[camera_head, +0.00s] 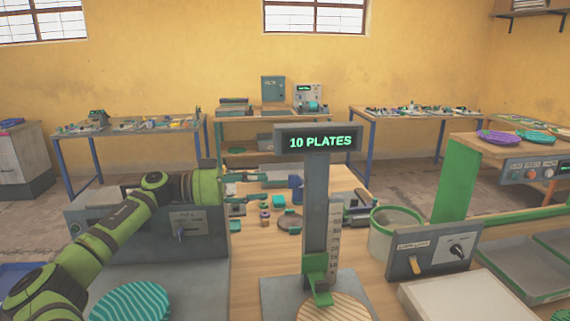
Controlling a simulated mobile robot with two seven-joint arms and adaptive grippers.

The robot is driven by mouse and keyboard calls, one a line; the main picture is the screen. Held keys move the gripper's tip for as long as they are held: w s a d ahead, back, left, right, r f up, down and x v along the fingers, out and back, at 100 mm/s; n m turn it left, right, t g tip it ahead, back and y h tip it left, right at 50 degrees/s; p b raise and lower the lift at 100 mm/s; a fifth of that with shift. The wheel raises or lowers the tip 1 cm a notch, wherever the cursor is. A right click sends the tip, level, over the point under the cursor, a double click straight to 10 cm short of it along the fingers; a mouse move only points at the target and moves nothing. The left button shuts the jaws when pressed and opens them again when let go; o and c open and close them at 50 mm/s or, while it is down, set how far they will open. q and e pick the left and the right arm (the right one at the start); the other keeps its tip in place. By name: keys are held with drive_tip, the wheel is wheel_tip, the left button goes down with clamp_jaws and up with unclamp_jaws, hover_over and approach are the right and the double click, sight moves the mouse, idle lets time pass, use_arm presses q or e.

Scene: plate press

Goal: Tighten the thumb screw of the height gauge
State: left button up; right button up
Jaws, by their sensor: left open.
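The height gauge (316,210) is a grey upright post in the middle, with a "10 PLATES" display (318,141) on top and a pale scale on its right side. A green slider (317,272) sits low on the post, just above a tan ribbed disc (333,307). A blue knob-like part (296,188) shows at the post's left edge; I cannot tell whether it is the thumb screw. My left gripper (256,187) is open, left of the post and the blue part, apart from the post. My right gripper is not in view.
Small parts lie on the wooden table behind the post. A green-rimmed bin (395,235) and a switch panel (432,255) stand to the right. A teal ribbed plate (130,303) lies front left.

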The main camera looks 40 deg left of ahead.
sight(294, 181)
use_arm(q)
drive_tip(key=p+x, duration=0.2)
drive_tip(key=x, duration=0.5)
drive_tip(key=shift+s+d+r, duration=0.25)
drive_tip(key=shift+d, duration=0.15)
drive_tip(key=shift+c, duration=0.4)
clamp_jaws()
